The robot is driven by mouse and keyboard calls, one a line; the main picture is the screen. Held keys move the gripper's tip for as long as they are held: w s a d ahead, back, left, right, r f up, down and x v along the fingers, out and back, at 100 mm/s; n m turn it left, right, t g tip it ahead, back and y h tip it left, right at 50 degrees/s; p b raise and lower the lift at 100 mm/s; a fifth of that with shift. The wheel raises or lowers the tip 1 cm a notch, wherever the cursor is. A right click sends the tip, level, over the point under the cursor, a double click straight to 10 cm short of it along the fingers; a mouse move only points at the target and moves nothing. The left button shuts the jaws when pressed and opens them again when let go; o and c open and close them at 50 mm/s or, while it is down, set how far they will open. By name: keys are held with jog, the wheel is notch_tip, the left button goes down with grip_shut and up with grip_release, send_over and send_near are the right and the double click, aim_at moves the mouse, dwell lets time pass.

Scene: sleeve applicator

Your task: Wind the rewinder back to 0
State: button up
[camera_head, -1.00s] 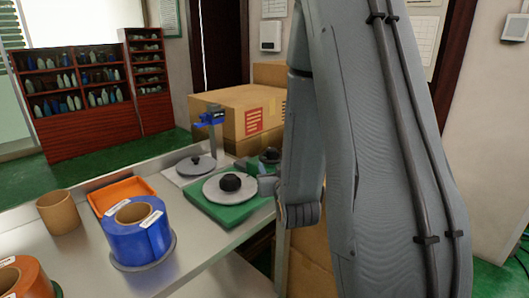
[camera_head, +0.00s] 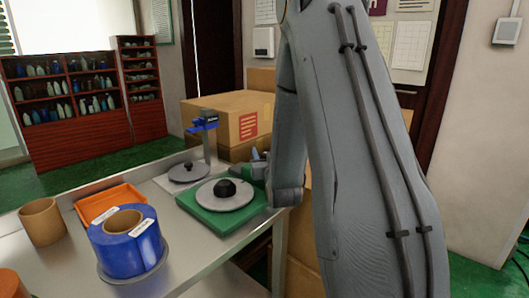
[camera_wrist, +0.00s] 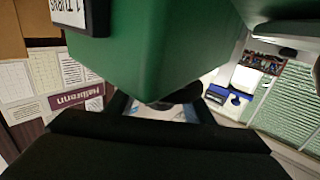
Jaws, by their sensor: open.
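The rewinder, a green base (camera_head: 205,215) with a pale round disc (camera_head: 222,204) and a black knob (camera_head: 226,188), sits at the far right of the bench in the head view. A green body (camera_wrist: 150,40) fills the top of the wrist view, very close. It carries a black-framed label (camera_wrist: 72,12), cut off by the edge, seemingly reading "1 TURNS" upside down. My gripper (camera_wrist: 160,112) is open just beyond the green body, with a dark round part partly showing near its fingers. Whether they touch it, I cannot tell. My arm hides part of the rewinder's right side in the head view.
A blue roll (camera_head: 146,245) on a grey disc, an orange tray (camera_head: 90,212) and a cardboard core (camera_head: 42,222) stand to the left. A stand with a blue part (camera_head: 203,124) and grey disc (camera_head: 188,173) is behind. Cardboard boxes (camera_head: 232,122) lie beyond the bench.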

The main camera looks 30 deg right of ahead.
jog(key=shift+w+d, duration=0.15)
jog(key=shift+w, duration=0.35)
jog(key=c, duration=1)
jog(key=shift+c, duration=0.2)
jog(key=shift+n+y, duration=0.3)
jog(key=shift+y, duration=0.1)
